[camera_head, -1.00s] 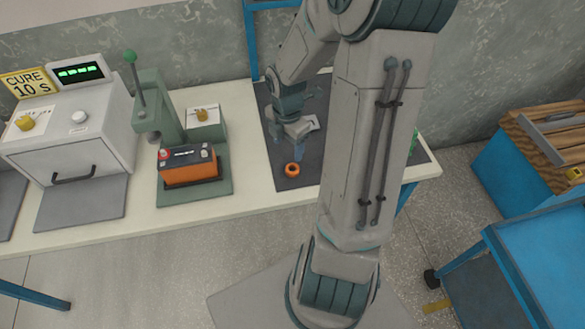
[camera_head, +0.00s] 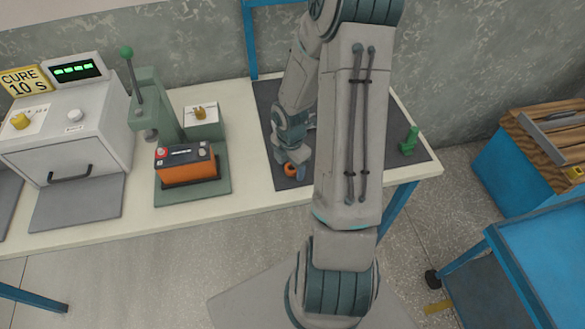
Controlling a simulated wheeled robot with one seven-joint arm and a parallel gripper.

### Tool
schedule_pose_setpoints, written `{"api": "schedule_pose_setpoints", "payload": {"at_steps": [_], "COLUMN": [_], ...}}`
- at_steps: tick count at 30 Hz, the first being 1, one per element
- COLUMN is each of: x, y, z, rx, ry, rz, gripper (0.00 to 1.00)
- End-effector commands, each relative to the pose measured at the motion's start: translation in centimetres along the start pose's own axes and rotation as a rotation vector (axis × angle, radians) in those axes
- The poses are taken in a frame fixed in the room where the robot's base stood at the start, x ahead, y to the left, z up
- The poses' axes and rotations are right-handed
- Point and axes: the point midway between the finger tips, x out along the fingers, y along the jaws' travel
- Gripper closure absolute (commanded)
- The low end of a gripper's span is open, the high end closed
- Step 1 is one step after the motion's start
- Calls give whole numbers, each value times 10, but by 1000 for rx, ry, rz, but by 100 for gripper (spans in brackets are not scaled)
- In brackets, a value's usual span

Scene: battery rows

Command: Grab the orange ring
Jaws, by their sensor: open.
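The orange ring (camera_head: 290,170) lies on the dark grey mat (camera_head: 264,95) near the front edge of the white table. My gripper (camera_head: 289,168) points down right at the ring, its fingers open. The fingers partly cover the ring, and I cannot tell whether they are around it or just above it.
An orange and black battery (camera_head: 186,165) sits on the green press (camera_head: 155,105) to the left. A white cure box (camera_head: 85,140) stands further left. A small green piece (camera_head: 409,140) stands on the mat's right part. Blue carts (camera_head: 545,265) are at the right.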

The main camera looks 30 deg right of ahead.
Motion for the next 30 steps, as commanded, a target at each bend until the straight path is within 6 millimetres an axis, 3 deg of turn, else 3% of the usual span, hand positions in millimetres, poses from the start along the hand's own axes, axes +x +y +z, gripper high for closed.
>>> {"api": "schedule_pose_setpoints", "payload": {"at_steps": [3,9,23,30], "x": [0,0,-5,-39], "y": [0,0,0,0], "z": [0,0,1,2], "rx": [0,0,2,4], "ry": [0,0,0,-4], "rz": [0,0,1,4], "gripper": [36,84,84,84]}}
